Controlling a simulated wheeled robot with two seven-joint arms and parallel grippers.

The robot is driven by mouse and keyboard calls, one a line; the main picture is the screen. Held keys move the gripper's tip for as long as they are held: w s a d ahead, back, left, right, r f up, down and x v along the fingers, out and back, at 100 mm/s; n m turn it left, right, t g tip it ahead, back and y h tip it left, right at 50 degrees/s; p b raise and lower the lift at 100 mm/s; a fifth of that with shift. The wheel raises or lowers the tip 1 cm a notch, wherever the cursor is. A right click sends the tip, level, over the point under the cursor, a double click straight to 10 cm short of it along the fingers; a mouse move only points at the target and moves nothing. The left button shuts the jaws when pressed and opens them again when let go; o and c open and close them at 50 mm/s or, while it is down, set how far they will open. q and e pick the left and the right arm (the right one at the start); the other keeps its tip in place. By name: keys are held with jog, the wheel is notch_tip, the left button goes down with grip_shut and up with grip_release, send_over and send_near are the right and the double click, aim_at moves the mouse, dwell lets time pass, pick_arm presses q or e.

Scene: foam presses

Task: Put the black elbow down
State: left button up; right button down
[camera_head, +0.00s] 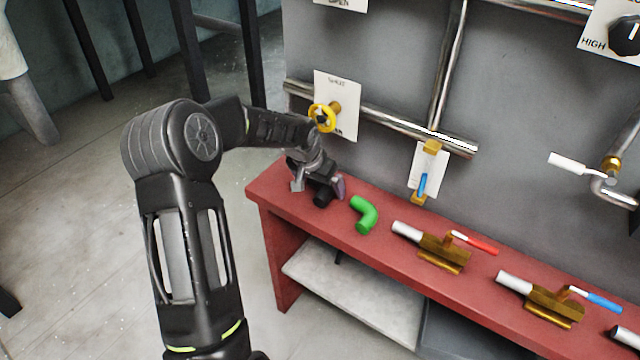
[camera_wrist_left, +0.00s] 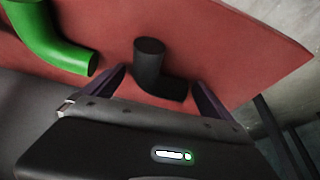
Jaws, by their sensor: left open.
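The black elbow (camera_wrist_left: 158,70) rests on the red bench (camera_head: 283,190) near its left end. In the head view the black elbow (camera_head: 321,198) is partly hidden by my left gripper (camera_head: 318,190). The left wrist view shows the left gripper (camera_wrist_left: 160,88) with its two fingers spread wide on either side of the elbow, with gaps between. The fingers appear apart from it. My right gripper is in neither view.
A green elbow (camera_head: 363,214) lies just right of the gripper on the bench. Further right are a red-handled valve (camera_head: 445,246) and a blue-handled valve (camera_head: 547,299). A yellow wheel valve (camera_head: 322,118) on the wall pipe is close above my left wrist.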

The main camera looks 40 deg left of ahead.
pick_arm(q)
jog(key=shift+r, duration=0.25)
jog(key=v, duration=0.7)
jog(key=shift+s, duration=0.25)
dwell(0.3)
